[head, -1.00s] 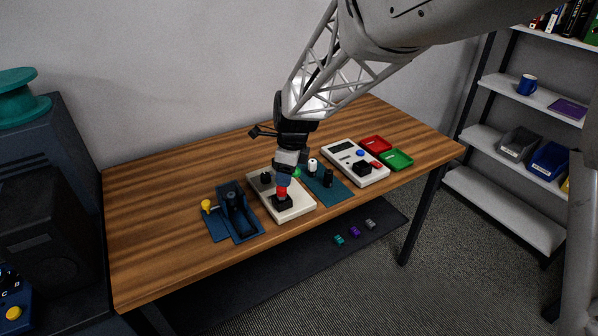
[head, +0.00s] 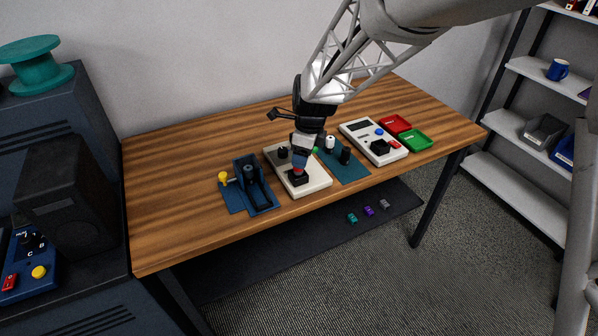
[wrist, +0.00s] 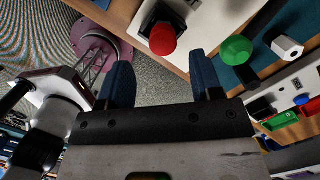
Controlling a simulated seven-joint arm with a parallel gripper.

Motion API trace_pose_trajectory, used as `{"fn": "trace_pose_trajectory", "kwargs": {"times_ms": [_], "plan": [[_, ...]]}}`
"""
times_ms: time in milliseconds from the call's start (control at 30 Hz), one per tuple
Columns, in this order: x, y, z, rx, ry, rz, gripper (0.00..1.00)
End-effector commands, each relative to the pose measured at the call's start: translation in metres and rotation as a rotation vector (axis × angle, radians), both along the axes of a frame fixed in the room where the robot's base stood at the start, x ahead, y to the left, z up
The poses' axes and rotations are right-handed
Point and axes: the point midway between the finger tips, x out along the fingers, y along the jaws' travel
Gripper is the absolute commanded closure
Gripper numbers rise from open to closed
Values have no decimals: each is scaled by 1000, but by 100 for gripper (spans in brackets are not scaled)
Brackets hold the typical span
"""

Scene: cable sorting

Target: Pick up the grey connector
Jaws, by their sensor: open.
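A small grey piece (head: 385,204), which looks like the grey connector, lies on the dark surface (head: 250,256) below the tabletop in the head view. It is too small to make out its shape. It is at the right end of a short row, beside a purple piece (head: 369,211) and a teal piece (head: 352,217). My gripper (head: 299,163) is above the tabletop over the white button board, up and to the left of the grey piece. In the wrist view its two blue fingers (wrist: 162,75) are apart with nothing between them. The grey connector is not identifiable there.
A white board (head: 316,183) is under my gripper, with a red button (wrist: 163,39) near the fingers. A blue fixture (head: 262,196) stands left, a teal mat (head: 352,173) right. Green (head: 416,140) and red (head: 396,123) trays lie farther right. The tabletop's left side is clear.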

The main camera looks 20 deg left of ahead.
Motion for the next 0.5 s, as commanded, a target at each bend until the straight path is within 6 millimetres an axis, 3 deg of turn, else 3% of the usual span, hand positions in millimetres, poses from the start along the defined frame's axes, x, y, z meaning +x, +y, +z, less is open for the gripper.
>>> {"fn": "trace_pose_trajectory", "kwargs": {"times_ms": [167,500], "plan": [[1,2,-7,0,1,0,40],[4,12,-41,-1,2,0,40]]}}
